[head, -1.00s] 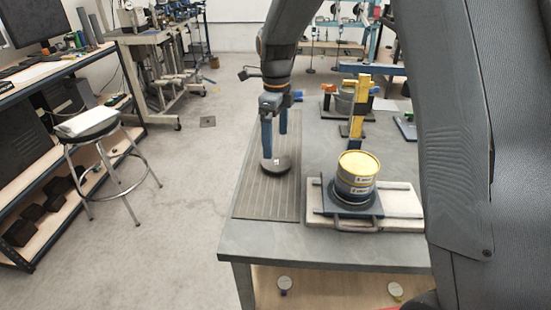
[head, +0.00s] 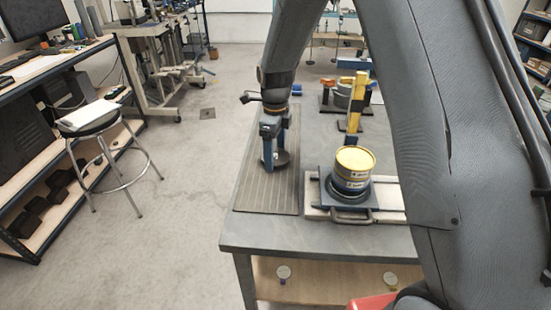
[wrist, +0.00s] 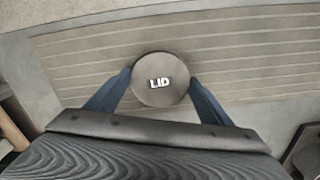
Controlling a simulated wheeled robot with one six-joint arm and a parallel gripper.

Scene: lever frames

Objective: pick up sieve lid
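The sieve lid is a dark grey disc marked "LID" (wrist: 160,80), lying flat on the ribbed mat in the wrist view. It also shows in the head view (head: 282,158), partly hidden by a finger. My gripper (head: 275,160) points down at it, with its blue fingers spread wide. In the wrist view my gripper (wrist: 160,77) has one finger on each side of the lid, with the tips close to its rim. I cannot tell whether they touch it.
A yellow-topped can stack (head: 355,165) stands on a pale board with a dark handled frame, right of the mat (head: 262,200). A yellow post (head: 356,105) stands behind it. A stool (head: 90,125) is on the floor at left. The mat's front is clear.

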